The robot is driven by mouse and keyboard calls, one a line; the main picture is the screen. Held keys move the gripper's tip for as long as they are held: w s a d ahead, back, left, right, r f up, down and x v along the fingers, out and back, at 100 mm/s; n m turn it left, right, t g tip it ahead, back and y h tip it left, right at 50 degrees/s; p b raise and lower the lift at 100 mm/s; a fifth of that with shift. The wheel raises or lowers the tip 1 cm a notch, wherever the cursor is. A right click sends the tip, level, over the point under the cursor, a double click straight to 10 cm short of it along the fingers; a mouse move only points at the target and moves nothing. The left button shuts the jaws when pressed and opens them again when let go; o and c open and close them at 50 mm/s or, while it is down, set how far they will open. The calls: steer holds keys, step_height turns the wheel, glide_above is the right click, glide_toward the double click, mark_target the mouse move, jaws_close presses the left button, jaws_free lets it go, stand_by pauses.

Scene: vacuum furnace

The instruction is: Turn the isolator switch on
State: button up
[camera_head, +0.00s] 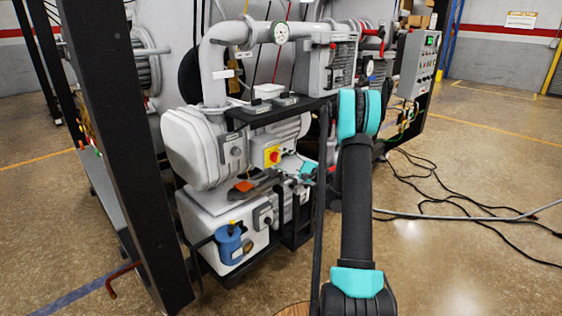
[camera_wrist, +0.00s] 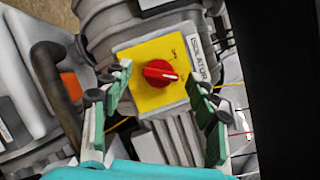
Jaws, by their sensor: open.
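The isolator switch is a red rotary knob (camera_wrist: 160,73) on a yellow plate (camera_wrist: 150,99), with a white ISOLATOR label beside it in the wrist view. A pale mark on the knob points right in that view; the small plate lettering is too blurred to read surely. In the head view the switch (camera_head: 272,156) sits on the pump unit at the centre. My gripper (camera_wrist: 158,80) is open, with one green-padded finger on each side of the knob. I see no finger clearly touching the knob. In the head view my gripper is small, just right of the switch.
Grey pump housings (camera_head: 195,148) surround the switch, with a black shelf (camera_head: 262,113) above it. A blue canister (camera_head: 229,243) stands below. A dark post (camera_head: 125,150) rises at left. Cables (camera_head: 440,195) lie on the floor at right, which is otherwise largely open.

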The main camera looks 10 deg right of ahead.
steer(key=shift+d, duration=0.1)
steer(key=v, duration=1.1)
steer(key=shift+s+d+f, duration=0.15)
steer(key=shift+s+d, duration=0.1)
steer(key=shift+s, duration=0.05)
